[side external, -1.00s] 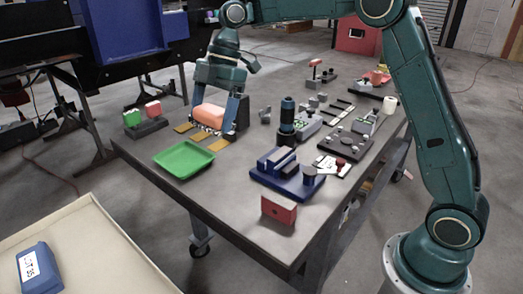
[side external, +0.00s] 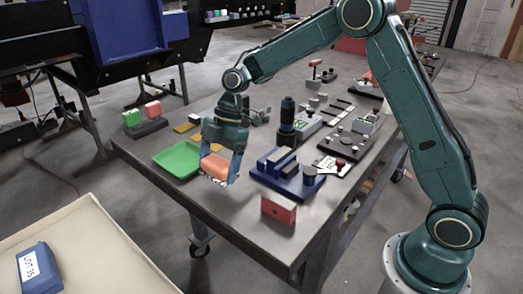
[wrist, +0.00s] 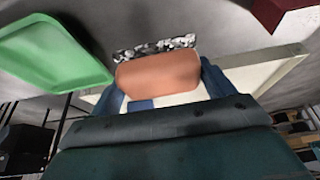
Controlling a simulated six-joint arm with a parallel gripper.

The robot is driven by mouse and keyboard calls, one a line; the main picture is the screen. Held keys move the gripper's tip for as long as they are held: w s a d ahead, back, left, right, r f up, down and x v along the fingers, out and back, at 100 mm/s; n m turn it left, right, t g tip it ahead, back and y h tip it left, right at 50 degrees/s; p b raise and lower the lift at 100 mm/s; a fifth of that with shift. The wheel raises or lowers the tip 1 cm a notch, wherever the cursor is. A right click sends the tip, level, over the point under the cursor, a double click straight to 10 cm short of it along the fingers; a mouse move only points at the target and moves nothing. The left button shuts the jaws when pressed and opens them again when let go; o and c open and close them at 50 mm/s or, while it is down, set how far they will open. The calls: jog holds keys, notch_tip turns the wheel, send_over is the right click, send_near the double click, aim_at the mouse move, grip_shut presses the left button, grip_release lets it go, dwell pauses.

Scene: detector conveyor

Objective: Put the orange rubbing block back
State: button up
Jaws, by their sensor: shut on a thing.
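The orange rubbing block (side external: 216,167) is held in my gripper (side external: 220,175), a finger on each side of it. Its underside shows a rough, speckled grey-white layer. The block is over the near part of the table, just right of the green tray (side external: 174,160) and left of the dark blue fixture (side external: 285,180). It appears raised off the tabletop. In the wrist view the orange block (wrist: 158,75) fills the space between my blue fingers, with the green tray (wrist: 50,50) to the left.
A dark stand with a green and a pink block (side external: 152,109) is at the table's far left. Yellow strips (side external: 187,124) lie behind the green tray. A red box (side external: 278,208) sits near the front edge. A cream bin (side external: 110,245) holding a blue labelled box (side external: 40,268) is at lower left.

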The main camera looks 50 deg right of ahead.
aim_at(221, 189)
jog(key=shift+f, duration=2.15)
jog(key=shift+f, duration=0.15)
jog(key=o, duration=0.9)
jog(key=v, duration=1.2)
